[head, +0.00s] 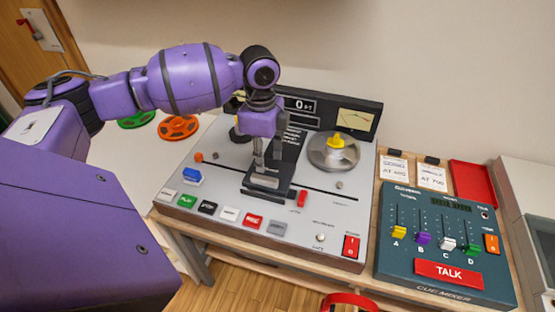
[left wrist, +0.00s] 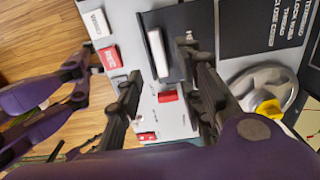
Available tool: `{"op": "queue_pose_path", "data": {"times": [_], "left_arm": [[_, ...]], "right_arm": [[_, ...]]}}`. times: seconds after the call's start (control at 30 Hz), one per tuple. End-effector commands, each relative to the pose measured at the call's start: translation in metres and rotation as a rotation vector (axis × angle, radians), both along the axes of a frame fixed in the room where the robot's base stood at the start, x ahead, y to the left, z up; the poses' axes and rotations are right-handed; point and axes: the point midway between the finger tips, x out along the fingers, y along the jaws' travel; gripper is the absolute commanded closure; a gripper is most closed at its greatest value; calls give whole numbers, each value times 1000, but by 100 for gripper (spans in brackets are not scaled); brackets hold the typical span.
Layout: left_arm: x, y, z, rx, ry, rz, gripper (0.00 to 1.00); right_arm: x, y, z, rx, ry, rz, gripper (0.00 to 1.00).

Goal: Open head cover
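The head cover (head: 266,180) is a dark block with a pale bar across it, in the middle of the grey tape machine (head: 225,160). It lies low on the deck; I cannot tell its exact tilt. In the left wrist view its pale bar (left wrist: 158,53) shows beyond my fingers. My left gripper (head: 267,165) points down at the cover from above. In the left wrist view its two fingers (left wrist: 167,70) stand apart, one to each side of the bar, with no clear contact. Purple and dark parts (left wrist: 60,90), seemingly my right arm, show at that view's left edge.
A reel hub with a yellow knob (head: 334,150) stands right of the cover, and a small red lever (head: 301,198) is close by. Coloured buttons (head: 253,221) line the front. A cue mixer (head: 440,275) is at right. Orange (head: 178,127) and green reels lie behind left.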

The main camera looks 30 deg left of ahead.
Motion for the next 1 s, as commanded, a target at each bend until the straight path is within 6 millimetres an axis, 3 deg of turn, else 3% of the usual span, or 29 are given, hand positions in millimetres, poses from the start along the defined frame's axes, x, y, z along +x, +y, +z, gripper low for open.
{"op": "queue_pose_path", "data": {"times": [0.17,0.4,0.6,0.97,1.0], "left_arm": [[-1,1,-8,2,7,-1,66],[-2,1,-47,2,7,-1,66],[-1,1,-70,2,3,-2,66],[-1,1,-76,3,2,-2,66],[-1,1,-76,3,2,-2,70]], "right_arm": [[-5,2,-3,5,10,-6,60],[-27,0,-14,4,54,-15,60],[-22,0,-12,3,43,-13,60],[-14,-1,-8,0,26,-8,60],[-14,-1,-8,-1,26,-8,60]]}}
